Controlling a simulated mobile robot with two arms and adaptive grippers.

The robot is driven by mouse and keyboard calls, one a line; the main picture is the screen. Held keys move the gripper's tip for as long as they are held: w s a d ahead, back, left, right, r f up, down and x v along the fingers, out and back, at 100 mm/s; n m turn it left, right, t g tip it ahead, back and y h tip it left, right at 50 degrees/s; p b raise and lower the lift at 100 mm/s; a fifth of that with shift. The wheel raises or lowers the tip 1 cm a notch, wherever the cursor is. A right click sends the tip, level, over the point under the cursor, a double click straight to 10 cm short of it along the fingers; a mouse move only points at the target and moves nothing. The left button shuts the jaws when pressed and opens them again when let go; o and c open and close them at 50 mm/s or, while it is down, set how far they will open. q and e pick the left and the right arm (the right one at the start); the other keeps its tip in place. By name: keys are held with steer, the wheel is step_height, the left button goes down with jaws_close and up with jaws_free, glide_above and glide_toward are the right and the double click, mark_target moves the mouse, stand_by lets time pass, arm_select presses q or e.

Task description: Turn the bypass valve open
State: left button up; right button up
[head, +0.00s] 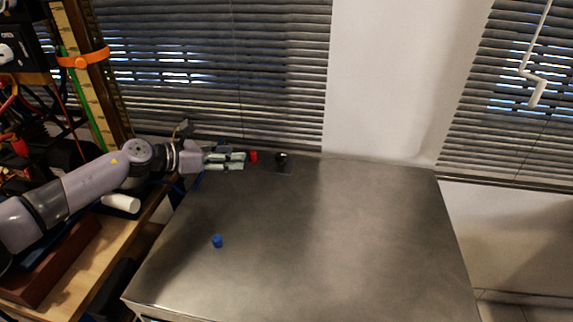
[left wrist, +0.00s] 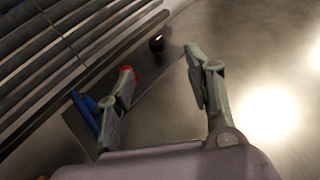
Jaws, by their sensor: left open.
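My left gripper (head: 242,162) is open and empty, low over the back left of the grey table, its fingers pointing right. A small red part (head: 253,156) is just beyond its fingertips; in the left wrist view the red part (left wrist: 127,70) shows partly hidden behind the left finger. A dark round knob (head: 281,158) stands farther right; it also shows ahead of the fingers in the left wrist view (left wrist: 156,43). I cannot tell which part is the bypass valve. A blue part (left wrist: 86,108) lies beside the left finger, partly hidden. My right gripper is not in view.
A small blue cylinder (head: 216,241) stands on the grey table (head: 350,240) at the front left. The table's middle and right are clear. Window blinds (head: 220,80) hang behind its back edge. A wooden bench (head: 75,255) with wires and equipment is at the left.

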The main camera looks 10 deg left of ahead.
arm_select(q)
steer(key=a, duration=0.1)
glide_toward(280, 155)
steer(key=shift+m, duration=0.3)
steer(key=x, duration=0.9)
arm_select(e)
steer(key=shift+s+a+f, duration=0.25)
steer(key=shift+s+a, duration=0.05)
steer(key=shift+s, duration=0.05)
arm_select(q)
steer(key=shift+c, duration=0.6)
